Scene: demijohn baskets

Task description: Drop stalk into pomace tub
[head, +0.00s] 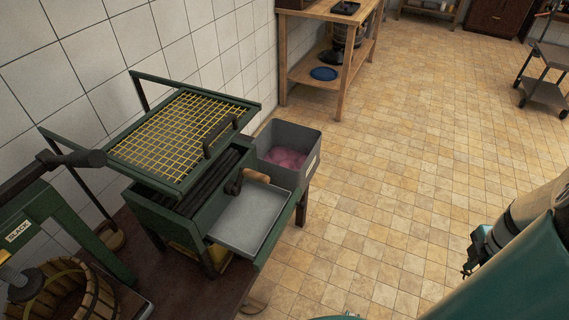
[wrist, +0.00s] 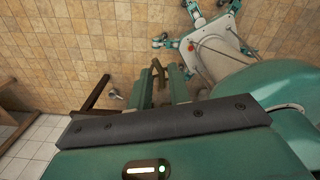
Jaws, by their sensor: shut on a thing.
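The pomace tub (head: 292,135) is a grey open box with pinkish stuff inside and a pale label on its side. It stands just behind the green crusher in the head view, near the tiled wall. In the wrist view my gripper (wrist: 161,80) has its two green fingers closed around a thin olive-brown piece, which looks like the stalk (wrist: 157,70). The stalk sticks out past the fingertips, over tiled floor. In the head view my arm comes in at the lower right, well apart from the tub; the stalk is not clear there.
A green crusher (head: 190,200) with a yellow grid lid, crank and grey tray stands between the lower left and the tub. A slatted basket press (head: 70,290) is at the lower left. A wooden shelf table (head: 325,75) stands behind. The floor right of the tub is clear.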

